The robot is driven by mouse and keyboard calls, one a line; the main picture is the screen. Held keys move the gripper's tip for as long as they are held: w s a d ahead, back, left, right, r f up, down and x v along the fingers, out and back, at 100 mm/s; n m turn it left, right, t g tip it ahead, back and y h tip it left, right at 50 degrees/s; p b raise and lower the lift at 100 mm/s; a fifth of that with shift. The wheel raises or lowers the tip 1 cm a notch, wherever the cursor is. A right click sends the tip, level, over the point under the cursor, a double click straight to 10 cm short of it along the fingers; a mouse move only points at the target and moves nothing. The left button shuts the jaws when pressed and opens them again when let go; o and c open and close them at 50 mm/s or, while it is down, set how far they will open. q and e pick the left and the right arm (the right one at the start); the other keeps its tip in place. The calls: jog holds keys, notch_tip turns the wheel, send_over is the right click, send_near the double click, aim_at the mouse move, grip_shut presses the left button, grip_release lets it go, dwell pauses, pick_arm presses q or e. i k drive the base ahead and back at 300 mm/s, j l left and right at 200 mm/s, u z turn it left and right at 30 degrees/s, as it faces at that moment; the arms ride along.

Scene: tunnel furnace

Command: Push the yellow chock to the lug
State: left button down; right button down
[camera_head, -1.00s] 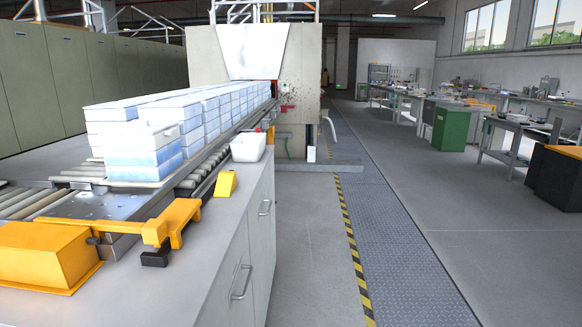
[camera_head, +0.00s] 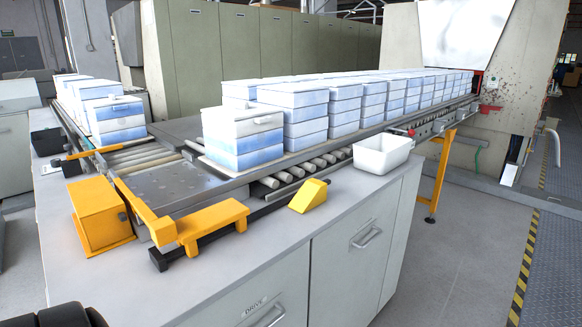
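The yellow chock (camera_head: 308,196), a small wedge, sits on the grey bench top (camera_head: 262,262) right of the yellow pusher bracket (camera_head: 212,222). A gap separates the chock from the bracket. A dark rail runs just behind the chock, along the conveyor side. A black block (camera_head: 158,260) sits at the front left end of the bracket. I cannot tell for sure which part is the lug. Neither gripper shows. A dark rounded part at the bottom left edge seems to belong to my arm, but no fingers are visible.
A white bin (camera_head: 382,154) stands on the bench behind and right of the chock. Stacked white and blue boxes (camera_head: 306,116) line the roller conveyor. A yellow box (camera_head: 100,214) is at the left. The bench front is clear.

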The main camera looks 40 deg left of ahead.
aim_at(313, 193)
jog(key=i+u, duration=0.3)
jog(key=u, duration=0.15)
jog(key=i+l+u, duration=0.2)
jog(key=u, duration=0.2)
jog(key=i+l+u, duration=0.3)
jog(key=u, duration=0.15)
jog(key=i+l+u, duration=0.4)
jog(key=k+j, duration=0.05)
jog(key=k, duration=0.05)
